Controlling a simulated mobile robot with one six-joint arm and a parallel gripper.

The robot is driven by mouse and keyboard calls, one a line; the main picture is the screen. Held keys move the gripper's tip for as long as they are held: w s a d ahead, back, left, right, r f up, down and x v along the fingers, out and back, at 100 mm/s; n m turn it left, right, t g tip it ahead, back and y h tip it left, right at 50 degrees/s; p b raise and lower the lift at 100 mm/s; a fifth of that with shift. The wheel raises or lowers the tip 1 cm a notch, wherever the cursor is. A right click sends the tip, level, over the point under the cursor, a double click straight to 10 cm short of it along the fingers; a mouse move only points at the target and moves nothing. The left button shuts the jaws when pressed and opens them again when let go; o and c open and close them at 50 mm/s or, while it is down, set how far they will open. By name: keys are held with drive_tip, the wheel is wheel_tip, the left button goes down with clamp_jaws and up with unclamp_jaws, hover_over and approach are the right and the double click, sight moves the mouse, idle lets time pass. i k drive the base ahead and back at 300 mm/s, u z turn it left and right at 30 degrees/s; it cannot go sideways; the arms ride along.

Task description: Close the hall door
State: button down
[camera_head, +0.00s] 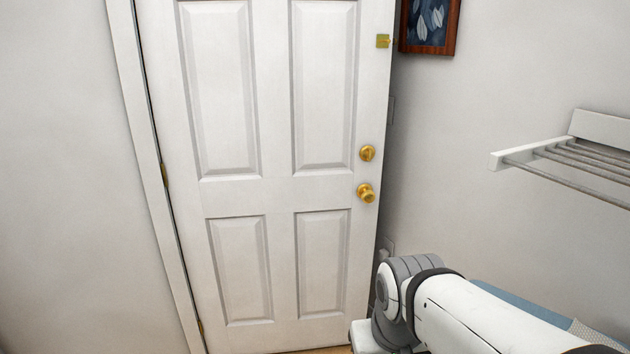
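The white panelled hall door (275,190) fills the middle of the head view. Its hinges show along the left edge, beside the white door frame (140,130). Its right, free edge stands in front of the side wall with no frame against it, so the door looks open. A brass knob (366,193), a brass lock (367,153) above it and a small brass latch plate (383,41) sit near the free edge. My arm (460,310) reaches in from the lower right, its grey joint just right of the door's lower part. My gripper is not visible.
A white wall rack (560,150) with metal bars juts out at the right. A framed picture (430,25) hangs at the top, partly beside the door edge. Something light blue (530,308) lies behind my arm. The left wall is bare.

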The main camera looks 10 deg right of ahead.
sight(268, 114)
drive_tip(key=i, duration=1.1)
drive_tip(key=z, duration=0.05)
